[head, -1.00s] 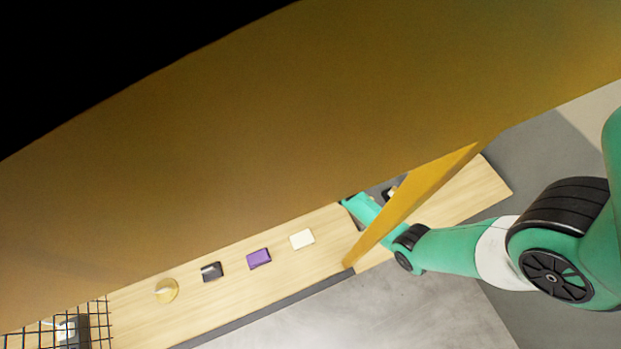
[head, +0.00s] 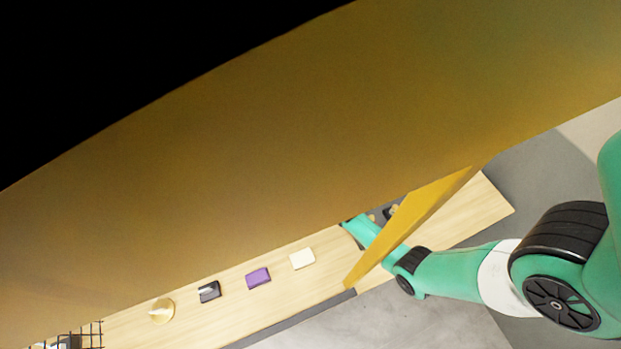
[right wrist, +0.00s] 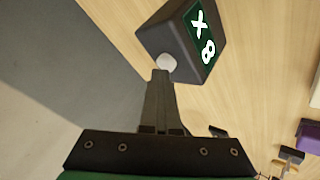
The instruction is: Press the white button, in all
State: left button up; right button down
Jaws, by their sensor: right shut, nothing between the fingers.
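In the right wrist view, the white button (right wrist: 167,62) is a small round knob on the near side of a dark box (right wrist: 153,40). The box's green face (right wrist: 204,32) carries a white cross and an 8. My right gripper (right wrist: 161,76) is shut and empty, its fingertips right at the button's lower edge. I cannot tell whether they touch it. In the head view my right arm reaches behind a yellow post, and its fingertips and the button cannot be made out. My left gripper is not in view.
A yellow panel (head: 240,150) and post (head: 420,222) block much of the head view. On the wooden table (head: 235,315) stand a cream block (head: 302,258), a purple block (head: 258,278), a dark block (head: 209,291), a yellowish round piece (head: 161,311) and a wire basket (head: 88,336).

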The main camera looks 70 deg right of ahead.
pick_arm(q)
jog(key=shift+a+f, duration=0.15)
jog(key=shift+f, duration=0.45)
pick_arm(e)
jog(key=shift+s+a+f, duration=0.15)
jog(key=shift+a+f, duration=0.15)
jog(key=shift+f, duration=0.4)
jog(key=shift+d+r, duration=0.5)
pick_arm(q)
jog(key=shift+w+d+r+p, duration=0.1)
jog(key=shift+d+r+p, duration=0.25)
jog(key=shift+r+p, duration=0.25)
pick_arm(e)
jog(key=shift+w+d+r, duration=0.3)
jog(key=shift+d+r, duration=0.35)
jog(key=shift+d, duration=0.05)
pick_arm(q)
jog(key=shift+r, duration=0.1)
pick_arm(e)
notch_tip(320, 180, up, 6)
jog(key=p, duration=0.5)
jog(key=shift+w+d+f, duration=0.1)
jog(key=shift+w, duration=0.05)
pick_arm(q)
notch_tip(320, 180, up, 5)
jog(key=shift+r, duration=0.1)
